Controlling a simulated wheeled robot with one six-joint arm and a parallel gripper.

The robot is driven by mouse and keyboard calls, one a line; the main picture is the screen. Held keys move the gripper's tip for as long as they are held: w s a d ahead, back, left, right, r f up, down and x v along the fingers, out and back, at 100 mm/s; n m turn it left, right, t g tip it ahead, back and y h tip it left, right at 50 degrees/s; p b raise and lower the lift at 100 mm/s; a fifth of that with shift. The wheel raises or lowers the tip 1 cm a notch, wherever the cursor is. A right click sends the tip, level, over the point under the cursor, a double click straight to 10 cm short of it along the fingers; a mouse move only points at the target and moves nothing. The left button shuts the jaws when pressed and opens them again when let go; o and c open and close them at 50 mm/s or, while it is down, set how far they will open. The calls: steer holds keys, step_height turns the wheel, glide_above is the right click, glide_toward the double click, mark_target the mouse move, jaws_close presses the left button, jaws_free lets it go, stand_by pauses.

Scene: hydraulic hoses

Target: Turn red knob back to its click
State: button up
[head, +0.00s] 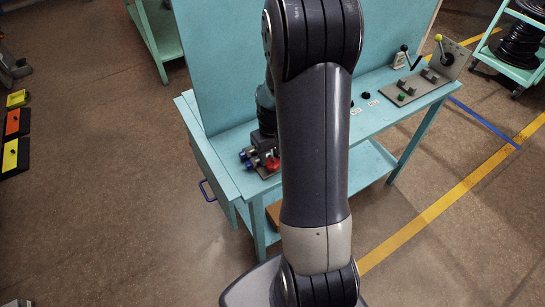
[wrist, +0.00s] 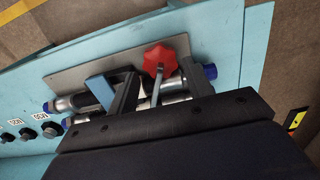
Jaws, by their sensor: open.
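The red knob (wrist: 160,59) has a lobed rim and sits on a pale stem in front of a grey metal plate (wrist: 75,70) in the wrist view. It also shows in the head view (head: 272,163), low on the left part of the bench, partly beside my arm. My gripper (wrist: 160,82) is open, with one dark finger on each side of the knob and its stem. The knob shows at about the level of the fingertips; I cannot tell whether either finger touches it. My arm hides most of the gripper in the head view.
Silver hose fittings with blue ends (wrist: 210,71) lie close behind the fingers. Black push buttons (wrist: 50,130) are at the lower left. The turquoise bench (head: 375,125) carries a lever panel (head: 425,85) at right.

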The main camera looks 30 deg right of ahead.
mark_target(272, 163)
steer(key=shift+f, duration=1.4)
jaws_close()
